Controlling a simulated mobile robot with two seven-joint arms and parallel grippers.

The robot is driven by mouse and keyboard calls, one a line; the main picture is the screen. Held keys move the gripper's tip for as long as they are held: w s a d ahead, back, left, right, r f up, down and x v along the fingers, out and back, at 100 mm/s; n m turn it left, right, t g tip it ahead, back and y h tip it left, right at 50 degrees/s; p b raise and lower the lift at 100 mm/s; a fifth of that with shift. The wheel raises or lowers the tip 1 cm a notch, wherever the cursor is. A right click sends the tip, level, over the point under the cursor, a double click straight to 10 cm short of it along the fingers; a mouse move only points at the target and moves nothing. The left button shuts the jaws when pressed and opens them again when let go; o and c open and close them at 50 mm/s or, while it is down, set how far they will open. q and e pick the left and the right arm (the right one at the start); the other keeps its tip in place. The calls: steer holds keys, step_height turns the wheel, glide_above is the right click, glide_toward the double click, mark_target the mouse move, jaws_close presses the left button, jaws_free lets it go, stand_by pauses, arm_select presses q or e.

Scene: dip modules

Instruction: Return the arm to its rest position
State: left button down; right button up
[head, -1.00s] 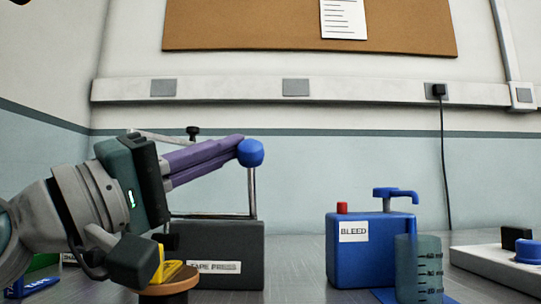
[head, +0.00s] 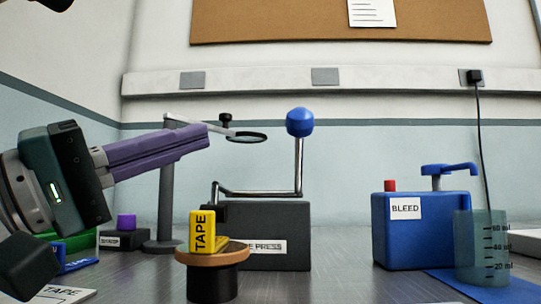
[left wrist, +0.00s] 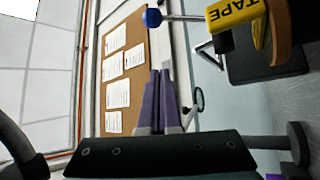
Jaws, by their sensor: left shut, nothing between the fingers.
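My left gripper (head: 206,138) comes in from the left in the head view. Its purple fingers are shut with nothing between them, and they point right, up in the air above the bench. In the left wrist view the closed fingers (left wrist: 160,75) point toward the wall. The yellow TAPE block (head: 202,231) stands upright on a round wooden-topped stand (head: 208,257), below the gripper and apart from it. The block also shows at the top right of the left wrist view (left wrist: 234,12). My right gripper is not in view.
The tape press (head: 268,235) with its blue-knobbed lever (head: 300,122) stands behind the stand. A ring-armed post (head: 167,200) is behind the gripper. A blue BLEED box (head: 420,235) and a clear measuring beaker (head: 481,245) stand at the right. Bench between press and box is clear.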

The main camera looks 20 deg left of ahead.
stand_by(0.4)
arm_select(q)
steer(key=d+m+g+p, duration=0.1)
steer(key=p, duration=0.3)
steer(key=d+m+g+y+p, duration=0.1)
steer(key=p, duration=0.3)
steer(key=s+d+m+g+p, duration=0.1)
steer(key=d+m+g+p, duration=0.1)
steer(key=p, duration=0.2)
steer(key=shift+d+r+y, duration=0.1)
steer(key=shift+r+y, duration=0.2)
steer(key=shift+y, duration=0.1)
steer(key=s+a+r+m+g+y+p, duration=0.25)
steer(key=s+g+y+p, duration=0.5)
steer(key=p, duration=0.85)
steer(key=s+a+r+m+g+y+p, duration=0.1)
steer(key=s+r+m+g+y+p, duration=0.25)
steer(key=s+p, duration=1)
step_height(320, 180, up, 33)
steer(key=w+n+h+p, duration=0.1)
steer(key=w+p, duration=0.2)
steer(key=p, duration=3.2)
steer(key=shift+d+g, duration=0.2)
steer(key=shift+g, duration=0.1)
